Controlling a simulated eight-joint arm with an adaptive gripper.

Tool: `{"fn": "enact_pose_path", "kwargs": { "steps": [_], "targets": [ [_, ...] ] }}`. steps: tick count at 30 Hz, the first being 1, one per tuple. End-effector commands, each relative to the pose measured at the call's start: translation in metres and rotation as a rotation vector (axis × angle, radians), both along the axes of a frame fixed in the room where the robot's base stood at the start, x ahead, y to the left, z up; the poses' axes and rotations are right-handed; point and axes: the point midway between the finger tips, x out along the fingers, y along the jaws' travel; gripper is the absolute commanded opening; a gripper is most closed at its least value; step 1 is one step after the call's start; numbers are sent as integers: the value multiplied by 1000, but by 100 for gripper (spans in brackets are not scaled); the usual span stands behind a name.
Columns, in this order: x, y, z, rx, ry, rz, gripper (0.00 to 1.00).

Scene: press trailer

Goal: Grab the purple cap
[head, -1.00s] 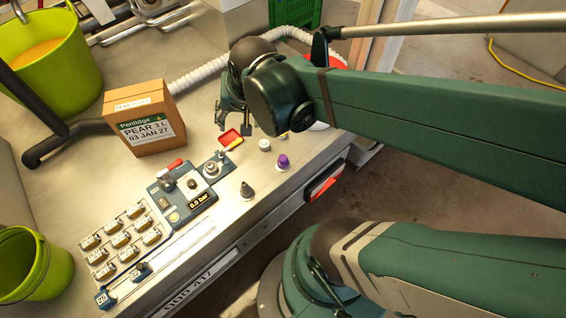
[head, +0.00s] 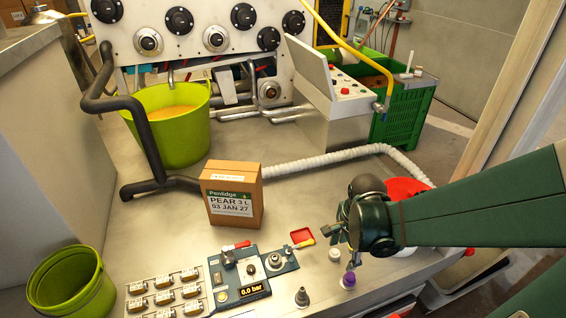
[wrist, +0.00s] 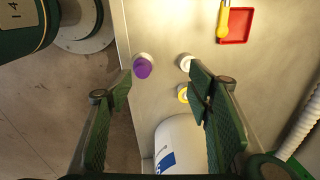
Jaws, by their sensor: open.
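The purple cap (head: 349,280) stands on the metal bench near its front edge. It also shows in the wrist view (wrist: 142,68), on a pale base, beyond the fingertips and nearer the left finger. My gripper (wrist: 161,80) is open, with nothing between its fingers. In the head view my gripper (head: 345,228) hangs above the bench, behind the purple cap. A white cap (wrist: 186,63) lies close to the right fingertip in the wrist view, and shows beside the purple one in the head view (head: 334,254).
A yellow ring-like part (wrist: 183,92) and a white container (wrist: 180,143) are near the right finger. A red tray (head: 302,236) with a yellow-handled tool, a dark nozzle (head: 302,297) and a gauge panel (head: 252,274) stand left of the cap. A carton (head: 233,192) is farther back.

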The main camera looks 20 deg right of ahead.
Motion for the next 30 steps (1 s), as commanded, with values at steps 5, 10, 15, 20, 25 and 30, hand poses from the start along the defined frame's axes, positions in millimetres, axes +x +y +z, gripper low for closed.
{"fn": "enact_pose_path", "kwargs": {
  "steps": [5,10,15,20,25,30],
  "targets": [
    [-10,-13,-27,30,42,-168,51],
    [-20,-22,-46,50,78,-299,51],
    [-26,-26,-56,60,97,-372,51],
    [-28,-27,-59,62,103,-392,51],
    [-27,-27,-58,62,103,-391,51],
    [-27,-27,-60,62,102,-390,51]
  ]
}}
